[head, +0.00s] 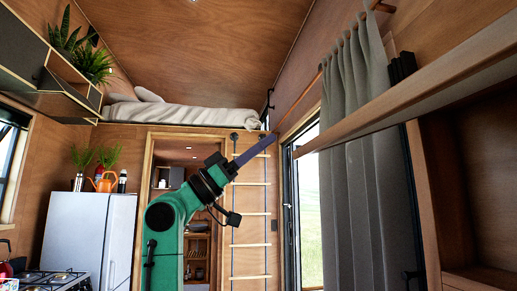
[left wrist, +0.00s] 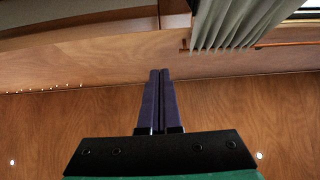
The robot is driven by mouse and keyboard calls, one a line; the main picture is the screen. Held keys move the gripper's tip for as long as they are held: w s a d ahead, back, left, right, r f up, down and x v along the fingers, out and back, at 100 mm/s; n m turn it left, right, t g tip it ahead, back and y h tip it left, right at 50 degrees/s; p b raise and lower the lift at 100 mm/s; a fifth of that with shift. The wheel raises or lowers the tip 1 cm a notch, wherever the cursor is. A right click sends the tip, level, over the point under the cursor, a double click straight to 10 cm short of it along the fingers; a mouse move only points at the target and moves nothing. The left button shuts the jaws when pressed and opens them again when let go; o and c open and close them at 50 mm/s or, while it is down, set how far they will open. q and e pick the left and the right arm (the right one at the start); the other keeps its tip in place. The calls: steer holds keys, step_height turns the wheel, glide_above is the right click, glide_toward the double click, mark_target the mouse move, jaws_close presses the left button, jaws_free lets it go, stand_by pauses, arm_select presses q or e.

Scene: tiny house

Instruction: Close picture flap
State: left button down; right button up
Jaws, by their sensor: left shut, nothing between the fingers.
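A long wooden board (head: 420,92) runs from the upper right edge to the middle of the head view, seen nearly edge-on; it seems to be the picture flap, standing out open. Its picture face cannot be made out. My left gripper (head: 270,139) is raised, its fingers pointing up and right, left of the board's far end. In the left wrist view its two dark fingers (left wrist: 160,73) are together with nothing between them. A wooden edge (left wrist: 80,27) at the upper left there may be the same board; contact is not visible. My right gripper is not in view.
A grey curtain (head: 360,170) hangs behind the board and also shows in the left wrist view (left wrist: 238,22). A white fridge (head: 88,235) and wall cabinets (head: 45,65) stand left. An open recess (head: 488,180) lies below the board.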

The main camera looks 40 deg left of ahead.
arm_select(q)
steer(key=r+p+x, duration=0.1)
steer(key=p+x, duration=0.2)
steer(key=x, duration=0.3)
steer(key=f, duration=0.5)
steer(key=shift+w+d+b, duration=0.3)
steer(key=shift+w+b, duration=0.1)
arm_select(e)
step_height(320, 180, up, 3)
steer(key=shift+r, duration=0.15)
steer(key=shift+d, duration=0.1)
arm_select(q)
steer(key=shift+d, duration=0.1)
